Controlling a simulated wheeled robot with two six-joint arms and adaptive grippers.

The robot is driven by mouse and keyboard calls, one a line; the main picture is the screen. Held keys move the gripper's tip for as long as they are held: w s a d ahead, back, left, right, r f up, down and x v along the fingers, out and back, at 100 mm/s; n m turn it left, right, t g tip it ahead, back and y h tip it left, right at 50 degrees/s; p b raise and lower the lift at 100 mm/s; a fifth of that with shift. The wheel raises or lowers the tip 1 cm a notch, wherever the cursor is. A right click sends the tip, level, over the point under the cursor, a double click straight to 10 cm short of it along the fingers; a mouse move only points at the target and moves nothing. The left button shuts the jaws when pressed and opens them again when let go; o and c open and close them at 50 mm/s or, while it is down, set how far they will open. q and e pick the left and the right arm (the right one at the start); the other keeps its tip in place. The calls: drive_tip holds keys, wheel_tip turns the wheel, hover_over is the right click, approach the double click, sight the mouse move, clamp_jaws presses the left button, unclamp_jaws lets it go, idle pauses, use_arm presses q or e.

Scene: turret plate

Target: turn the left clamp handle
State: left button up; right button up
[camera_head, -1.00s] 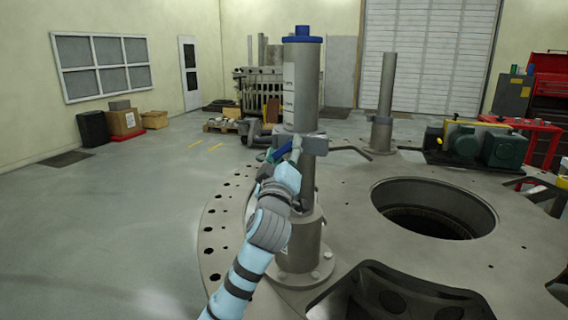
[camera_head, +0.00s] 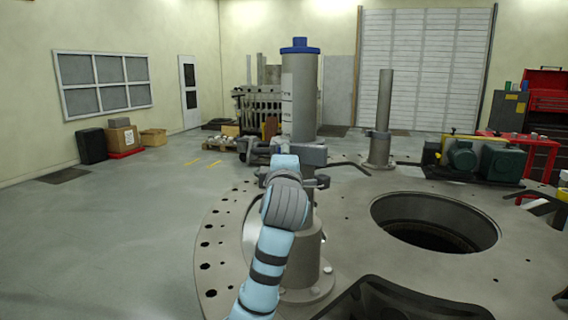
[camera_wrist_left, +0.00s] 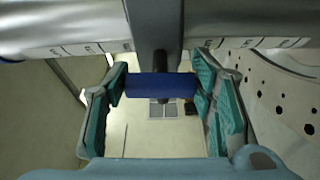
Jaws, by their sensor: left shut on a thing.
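The left clamp (camera_head: 307,154) is a grey collar around a tall grey column (camera_head: 302,100) with a blue cap. Its blue handle (camera_wrist_left: 160,86) lies across the middle of the left wrist view, joined to the clamp by a short dark stem. My left gripper (camera_wrist_left: 161,92) has teal-padded fingers, one at each end of the handle, and is shut on it. In the head view my left wrist covers the handle and fingers. My right gripper is not in view.
The column stands on a round grey turret plate (camera_head: 350,235) with rim holes and a large round opening (camera_head: 433,222). A second column (camera_head: 384,115) stands further back. Green motors (camera_head: 480,160) sit at right. A black part (camera_head: 400,300) is at the bottom edge. Open floor lies left.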

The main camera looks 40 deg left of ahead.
use_arm(q)
drive_tip(key=shift+r+n, duration=0.15)
drive_tip(key=shift+n, duration=0.25)
drive_tip(key=o, duration=1.2)
drive_tip(key=shift+c, duration=0.2)
drive_tip(key=v, duration=1.2)
drive_tip(key=shift+a+r, duration=0.1)
drive_tip(key=shift+s, duration=0.1)
